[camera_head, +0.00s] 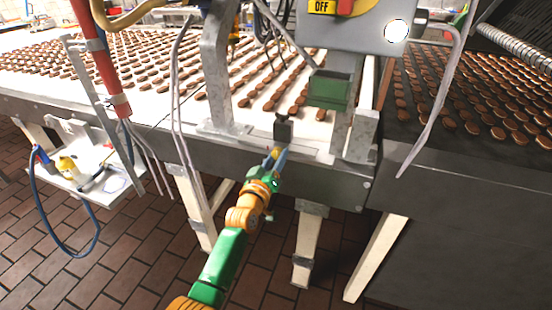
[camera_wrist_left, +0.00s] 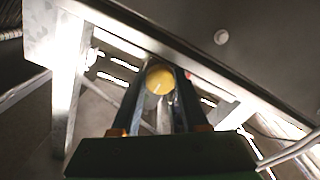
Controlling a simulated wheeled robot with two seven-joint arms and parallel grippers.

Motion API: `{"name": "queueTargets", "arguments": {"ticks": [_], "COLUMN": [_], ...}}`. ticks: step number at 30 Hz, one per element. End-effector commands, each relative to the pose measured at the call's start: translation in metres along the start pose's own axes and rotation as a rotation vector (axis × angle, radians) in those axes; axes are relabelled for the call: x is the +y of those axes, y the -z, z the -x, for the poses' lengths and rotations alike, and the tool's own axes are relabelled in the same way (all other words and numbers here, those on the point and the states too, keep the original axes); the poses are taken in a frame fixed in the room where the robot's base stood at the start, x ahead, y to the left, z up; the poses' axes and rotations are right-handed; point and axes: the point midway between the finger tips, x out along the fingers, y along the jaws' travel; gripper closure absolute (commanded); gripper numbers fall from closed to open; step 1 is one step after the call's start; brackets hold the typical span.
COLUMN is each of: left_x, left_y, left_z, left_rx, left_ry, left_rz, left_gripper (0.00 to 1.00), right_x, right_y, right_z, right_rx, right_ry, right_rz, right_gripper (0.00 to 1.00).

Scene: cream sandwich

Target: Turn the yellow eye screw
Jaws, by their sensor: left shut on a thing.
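The yellow eye screw (camera_wrist_left: 159,79) shows as a round yellow head between the two dark fingers in the left wrist view, by the metal edge of the conveyor frame. My left gripper (camera_wrist_left: 160,98) is shut on it, one finger on each side. In the head view my left gripper (camera_head: 275,157) reaches up to the front edge of the conveyor frame, below a small dark block. The screw is hard to make out there, and its shaft is hidden. My right gripper is not in view.
A white conveyor (camera_head: 140,75) with rows of brown cookies lies behind the frame. A grey control box (camera_head: 350,30) and a green box (camera_head: 329,89) stand above the gripper. A dark belt (camera_head: 480,90) with cookies is at right. A white shelf (camera_head: 85,180) with tools hangs at left.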

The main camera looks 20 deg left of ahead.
Motion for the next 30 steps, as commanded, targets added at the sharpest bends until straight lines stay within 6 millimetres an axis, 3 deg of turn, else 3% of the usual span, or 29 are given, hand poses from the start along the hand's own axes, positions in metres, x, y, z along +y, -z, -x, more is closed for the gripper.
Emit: {"name": "queueTargets", "arguments": {"ticks": [1,2,5,16,25,30], "left_x": [0.001,0.001,0.001,0.001,0.0,0.001], "left_y": [0.002,0.002,0.002,0.001,0.001,0.001], "left_z": [0.0,0.0,0.0,0.004,0.055,0.07], "left_rx": [0.006,0.006,0.005,0.002,0.002,0.003], "left_ry": [-0.003,-0.003,-0.002,-0.001,0.0,-0.001], "left_rz": [0.0,0.0,-0.001,-0.001,-0.001,-0.001], "left_gripper": [1.0,0.53,0.26,0.26,0.26,0.26], "right_x": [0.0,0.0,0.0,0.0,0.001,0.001], "right_y": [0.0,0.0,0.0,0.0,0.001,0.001], "right_z": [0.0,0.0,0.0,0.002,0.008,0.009], "right_rx": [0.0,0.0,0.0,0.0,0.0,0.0], "right_ry": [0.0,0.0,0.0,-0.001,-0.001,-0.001], "right_rz": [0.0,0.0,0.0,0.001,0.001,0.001], "right_gripper": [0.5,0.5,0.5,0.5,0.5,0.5]}}
